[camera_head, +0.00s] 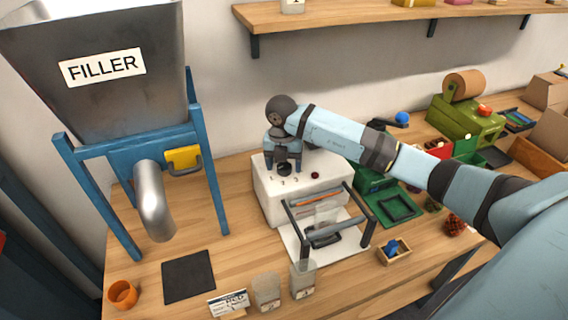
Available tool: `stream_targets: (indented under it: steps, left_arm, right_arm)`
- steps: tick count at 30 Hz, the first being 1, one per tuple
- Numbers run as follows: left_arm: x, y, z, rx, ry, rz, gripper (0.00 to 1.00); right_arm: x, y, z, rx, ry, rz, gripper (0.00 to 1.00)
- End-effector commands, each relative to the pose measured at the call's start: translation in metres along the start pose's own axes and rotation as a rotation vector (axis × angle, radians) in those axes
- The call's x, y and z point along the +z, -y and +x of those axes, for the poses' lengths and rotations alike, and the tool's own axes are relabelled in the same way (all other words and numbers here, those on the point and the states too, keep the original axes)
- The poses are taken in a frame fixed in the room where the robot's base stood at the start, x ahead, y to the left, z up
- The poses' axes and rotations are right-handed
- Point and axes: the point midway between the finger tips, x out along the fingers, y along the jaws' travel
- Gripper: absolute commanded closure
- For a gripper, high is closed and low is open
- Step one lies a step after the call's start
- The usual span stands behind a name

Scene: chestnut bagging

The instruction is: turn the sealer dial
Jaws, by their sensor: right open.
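The sealer (262,197) is a white box with a metal bar frame at its front, standing in the middle of the table. A dark round dial (284,170) sits on its top panel, above small printed numbers. My right gripper (284,167) points down over the sealer's top, its fingers on either side of the dial. It is open around the dial; whether the fingers touch it I cannot tell. A small dark red button (315,175) lies right of the dial. My left gripper is not in view.
The filler (105,85) with its blue frame and spout stands at left. A dark mat (188,277), an orange cup (122,294) and clear bags (302,279) lie in front. A green tray (395,205) and green machine (465,122) are right. A shelf (340,14) hangs above.

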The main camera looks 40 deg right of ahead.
Motion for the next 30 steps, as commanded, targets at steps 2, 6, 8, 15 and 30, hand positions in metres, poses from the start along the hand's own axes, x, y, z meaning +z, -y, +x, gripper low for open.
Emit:
stream_targets:
  steps: [2,6,8,15,30]
  left_arm:
    - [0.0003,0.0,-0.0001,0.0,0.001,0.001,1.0]
    - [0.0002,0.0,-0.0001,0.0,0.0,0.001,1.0]
    - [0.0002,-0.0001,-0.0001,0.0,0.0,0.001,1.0]
    - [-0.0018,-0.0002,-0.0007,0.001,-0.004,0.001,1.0]
    - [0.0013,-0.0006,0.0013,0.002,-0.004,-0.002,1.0]
  right_arm:
    - [0.0,0.0001,0.0037,0.0,0.0,0.0,0.31]
    - [0.0002,0.0,0.0054,0.0,0.001,0.0,0.31]
    - [0.0001,0.0,0.0053,0.0,0.001,0.0,0.31]
    - [0.0001,-0.0001,0.005,0.0,0.001,0.0,0.65]
    - [0.0005,0.0,0.0053,0.0,0.005,-0.078,0.8]
